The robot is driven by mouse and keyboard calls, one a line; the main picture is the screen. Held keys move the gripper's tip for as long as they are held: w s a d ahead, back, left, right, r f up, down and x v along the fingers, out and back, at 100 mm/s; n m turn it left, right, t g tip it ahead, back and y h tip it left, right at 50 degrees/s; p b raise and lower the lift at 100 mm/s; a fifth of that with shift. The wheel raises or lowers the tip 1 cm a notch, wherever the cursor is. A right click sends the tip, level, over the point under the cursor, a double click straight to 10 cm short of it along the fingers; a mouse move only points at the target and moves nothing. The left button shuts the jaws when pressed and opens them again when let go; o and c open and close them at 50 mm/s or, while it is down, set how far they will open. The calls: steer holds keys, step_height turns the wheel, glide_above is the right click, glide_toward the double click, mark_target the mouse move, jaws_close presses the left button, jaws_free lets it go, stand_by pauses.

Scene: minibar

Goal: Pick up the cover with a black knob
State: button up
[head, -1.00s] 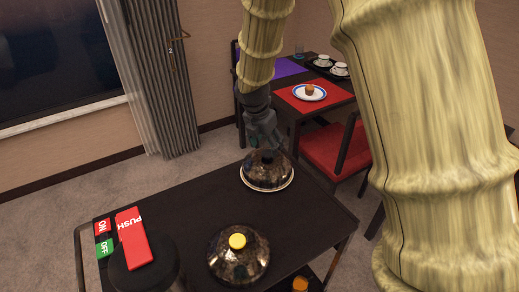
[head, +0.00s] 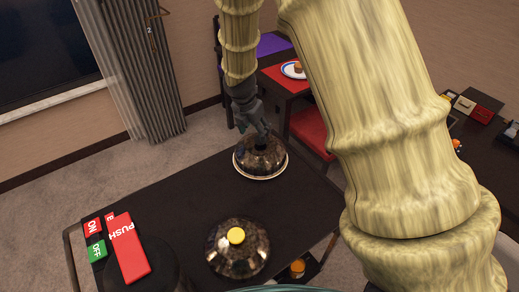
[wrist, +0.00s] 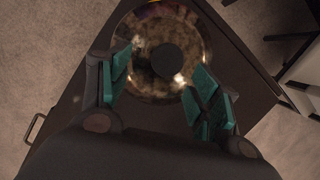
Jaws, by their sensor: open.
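The cover with a black knob (head: 267,160) is a shiny dark dome on a pale-rimmed plate, at the far right corner of the black cart top. In the wrist view the black knob (wrist: 167,60) shows on top of the dome. My gripper (head: 262,132) is right above the cover. In the wrist view its green-padded fingers (wrist: 164,92) are open, with the knob between and a little beyond them. I cannot tell whether they touch the dome. A second dome cover with a yellow knob (head: 237,236) stands nearer on the same cart.
The black cart top (head: 185,190) is clear in its middle. A red chair (head: 310,128) and a table with a plate (head: 293,70) stand behind.

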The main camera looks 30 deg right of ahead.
mark_target(260, 148)
steer(key=shift+d, duration=0.15)
steer(key=shift+s+d+f+p, duration=0.2)
steer(key=shift+s+d+p, duration=0.15)
steer(key=shift+s+p, duration=0.2)
steer(key=shift+d+f, duration=0.15)
steer(key=shift+f, duration=0.15)
steer(key=shift+w+d+f+p, duration=0.15)
steer(key=shift+w+f, duration=0.15)
steer(key=shift+f, duration=0.3)
steer(key=shift+w+d+f+p, duration=0.15)
steer(key=shift+w+f, duration=0.1)
steer(key=shift+f, duration=0.3)
steer(key=shift+w+f, duration=0.1)
steer(key=shift+f, duration=0.2)
steer(key=shift+s, duration=0.25)
steer(key=shift+w, duration=0.1)
jaws_close()
